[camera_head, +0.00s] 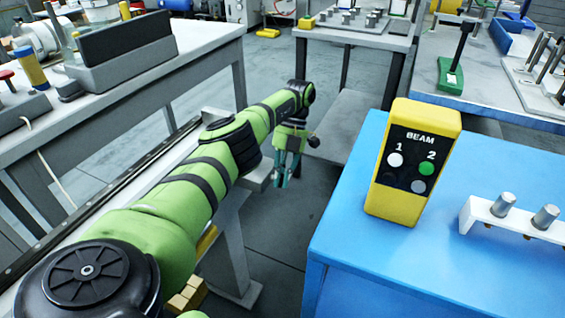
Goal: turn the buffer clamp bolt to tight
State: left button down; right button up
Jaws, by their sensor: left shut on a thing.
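My left arm comes in from the lower left, and its gripper (284,180) hangs at the far end of the arm, left of the blue cabinet. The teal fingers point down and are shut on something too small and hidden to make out. A small dark round knob (314,142) shows just right of the gripper; I cannot tell whether it is joined to what is held. The buffer clamp bolt cannot be told apart in this view. My right gripper is not in view.
A yellow BEAM box (387,198) with lamps 1 and 2, the 2 lamp green, stands on the blue cabinet (400,270). A white bracket with grey bolts (490,222) is at the right. A grey bench (165,75) is at the left. Bare floor shows below the gripper.

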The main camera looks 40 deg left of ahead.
pick_arm(q)
jog(key=shift+s+a, duration=0.15)
jog(key=shift+a, duration=0.15)
jog(key=c, duration=1.2)
grip_release()
jog(key=shift+o, duration=0.2)
jog(key=shift+r, duration=0.1)
jog(key=shift+r, duration=0.75)
jog(key=shift+d+r, duration=0.1)
jog(key=shift+r, duration=4.1)
jog(key=shift+c, duration=0.2)
